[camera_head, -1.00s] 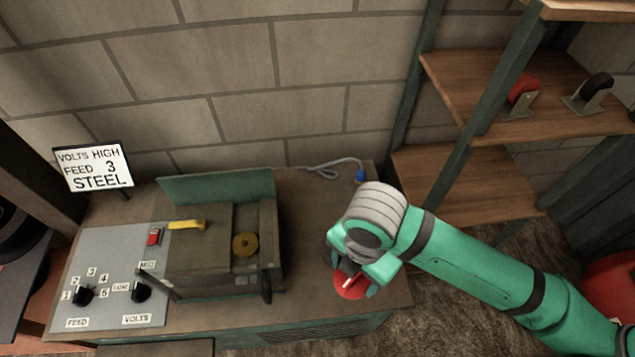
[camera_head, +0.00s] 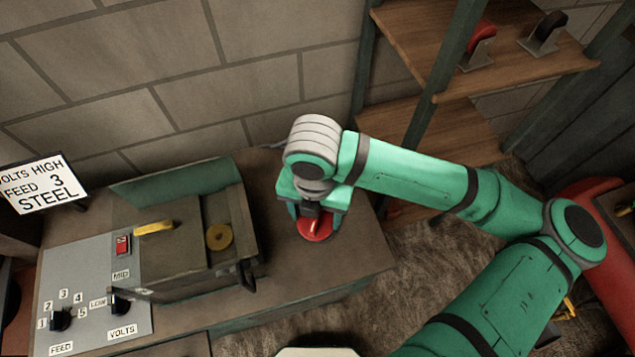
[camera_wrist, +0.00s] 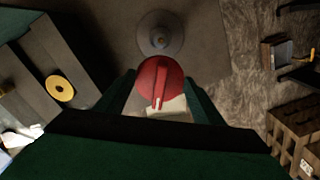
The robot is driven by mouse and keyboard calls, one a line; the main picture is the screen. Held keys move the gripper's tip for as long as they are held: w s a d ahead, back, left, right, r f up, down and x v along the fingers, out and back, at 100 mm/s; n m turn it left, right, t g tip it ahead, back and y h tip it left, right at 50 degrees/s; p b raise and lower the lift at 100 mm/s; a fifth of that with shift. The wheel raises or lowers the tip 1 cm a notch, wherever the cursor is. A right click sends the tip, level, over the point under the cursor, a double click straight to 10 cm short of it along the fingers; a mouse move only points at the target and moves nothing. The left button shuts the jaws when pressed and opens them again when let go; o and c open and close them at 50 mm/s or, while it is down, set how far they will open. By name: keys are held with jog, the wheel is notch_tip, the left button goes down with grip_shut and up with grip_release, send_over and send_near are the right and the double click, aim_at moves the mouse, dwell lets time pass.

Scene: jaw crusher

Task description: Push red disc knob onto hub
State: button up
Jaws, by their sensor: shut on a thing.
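The red disc knob (camera_head: 313,226) has a raised grip bar with a white line. My gripper (camera_head: 312,221) is over the right part of the bench top, its fingers on either side of the knob. In the wrist view the knob (camera_wrist: 160,84) sits between the dark fingertips (camera_wrist: 163,88), shut on it. A grey round piece with a raised centre (camera_wrist: 160,35), possibly the hub, shows just beyond the knob, apart from it in the picture. In the head view it is hidden. I cannot tell the height gap between them.
The crusher box with a brass disc (camera_head: 219,236) and yellow handle (camera_head: 153,228) stands left of my gripper. A panel (camera_head: 85,290) with a red switch and black dials is further left. Shelves (camera_head: 455,45) stand back right. Bench top around the knob looks clear.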

jog(key=w+r+n, duration=0.3)
jog(key=w+n, duration=0.3)
jog(key=shift+d, duration=0.3)
jog(key=shift+f, duration=2.9)
jog(key=shift+s, duration=0.1)
jog(key=shift+a, duration=0.1)
dwell(0.3)
jog(key=shift+f, duration=0.55)
